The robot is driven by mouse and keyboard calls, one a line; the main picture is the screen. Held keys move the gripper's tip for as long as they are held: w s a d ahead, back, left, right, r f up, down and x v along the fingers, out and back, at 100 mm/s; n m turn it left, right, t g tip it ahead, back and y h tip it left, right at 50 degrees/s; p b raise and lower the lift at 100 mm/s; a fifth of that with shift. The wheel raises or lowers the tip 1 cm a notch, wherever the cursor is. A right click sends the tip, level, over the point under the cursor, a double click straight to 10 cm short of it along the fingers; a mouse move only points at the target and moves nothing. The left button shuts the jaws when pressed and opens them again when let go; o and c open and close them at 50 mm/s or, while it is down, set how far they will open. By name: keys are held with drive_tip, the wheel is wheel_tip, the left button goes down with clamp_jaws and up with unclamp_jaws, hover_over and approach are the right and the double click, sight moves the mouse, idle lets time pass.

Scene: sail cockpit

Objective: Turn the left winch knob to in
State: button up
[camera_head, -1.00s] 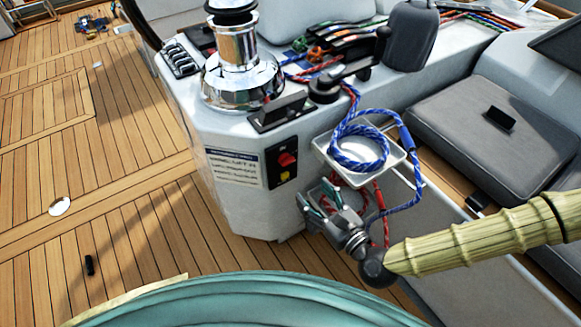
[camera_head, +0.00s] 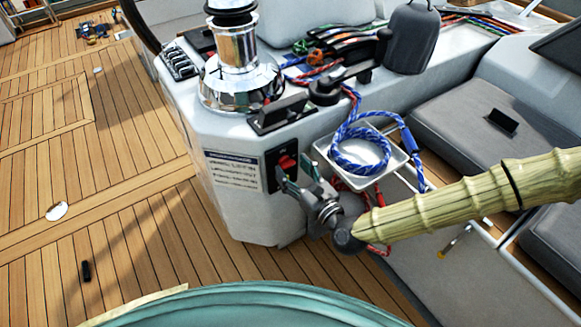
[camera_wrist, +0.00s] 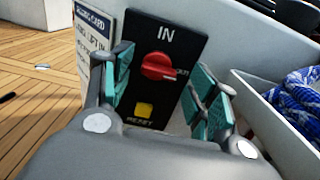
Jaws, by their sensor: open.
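The red winch knob (camera_wrist: 158,67) sits on a black panel (camera_wrist: 182,42) in the wrist view. IN is printed above it. Its pale mark points right, towards a partly hidden label. The knob also shows in the camera_head view (camera_head: 288,161) on the front of the white pedestal. My gripper (camera_head: 297,176) is open and empty in front of the panel. Its teal-padded fingers stand left and right of the knob in the wrist view, apart from it. In the camera_head view it hides the yellow button.
A printed card (camera_head: 233,168) is left of the panel. A white tray (camera_head: 398,156) with coiled blue rope (camera_head: 362,150) is close on the right. Red rope hangs behind my wrist. A chrome winch (camera_head: 238,75) stands above. Open teak deck lies left.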

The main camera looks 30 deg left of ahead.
drive_tip(key=shift+w+a, duration=0.25)
drive_tip(key=shift+a, duration=0.45)
drive_tip(key=c, duration=1)
